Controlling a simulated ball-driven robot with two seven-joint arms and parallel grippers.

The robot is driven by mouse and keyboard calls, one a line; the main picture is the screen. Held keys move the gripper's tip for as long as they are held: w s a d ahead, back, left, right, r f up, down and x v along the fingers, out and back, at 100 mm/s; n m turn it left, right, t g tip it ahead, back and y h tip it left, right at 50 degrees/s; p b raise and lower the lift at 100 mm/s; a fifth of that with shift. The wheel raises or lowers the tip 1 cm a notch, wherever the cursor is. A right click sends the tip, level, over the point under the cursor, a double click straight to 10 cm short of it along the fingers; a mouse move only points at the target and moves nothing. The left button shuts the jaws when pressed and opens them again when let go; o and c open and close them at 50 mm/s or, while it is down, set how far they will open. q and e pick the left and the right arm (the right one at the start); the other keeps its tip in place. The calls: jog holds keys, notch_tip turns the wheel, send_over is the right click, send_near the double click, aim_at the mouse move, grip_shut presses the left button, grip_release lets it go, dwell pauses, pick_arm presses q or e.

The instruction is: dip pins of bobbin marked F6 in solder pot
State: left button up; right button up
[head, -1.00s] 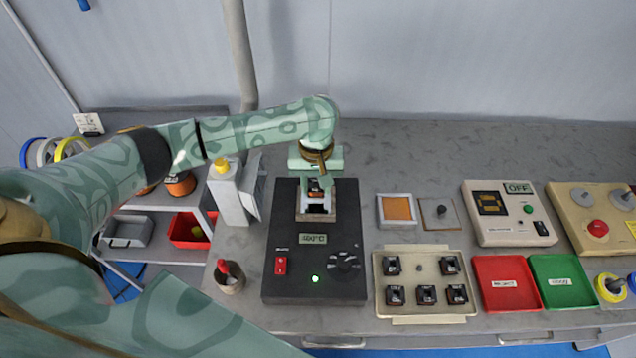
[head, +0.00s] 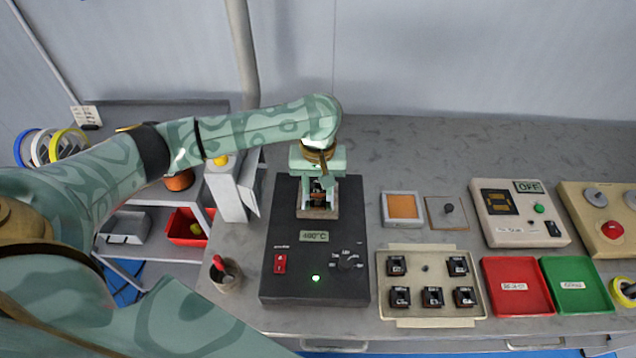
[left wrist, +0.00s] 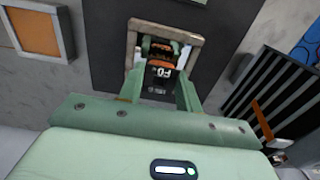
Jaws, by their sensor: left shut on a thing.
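The solder pot (head: 318,270) is a black box with a square pale-rimmed opening (head: 318,213) at its back. Its display reads 400°C and a green light is lit. My left gripper (head: 318,190) points down over the opening. It is shut on a dark bobbin with orange winding (left wrist: 160,70), which shows between the fingers in the left wrist view. Its label starts with F; the second character is not clear. The bobbin lies within the outline of the rim (left wrist: 133,40) there. Its pins are hidden, so contact with solder cannot be told. My right gripper is not in view.
Right of the pot is a cream tray (head: 432,320) with several dark bobbins. Behind it are an orange pad (head: 403,206) and a small plate with a knob (head: 447,211). A red tray (head: 516,285) and a green tray (head: 576,284) stand farther right. A cup (head: 226,275) stands left.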

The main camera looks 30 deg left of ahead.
pick_arm(q)
jog(key=shift+f, duration=0.75)
dwell(0.8)
dwell(0.8)
jog(key=shift+r+p, duration=0.75)
jog(key=shift+p, duration=0.5)
notch_tip(320, 180, up, 4)
jog(key=p, duration=0.6)
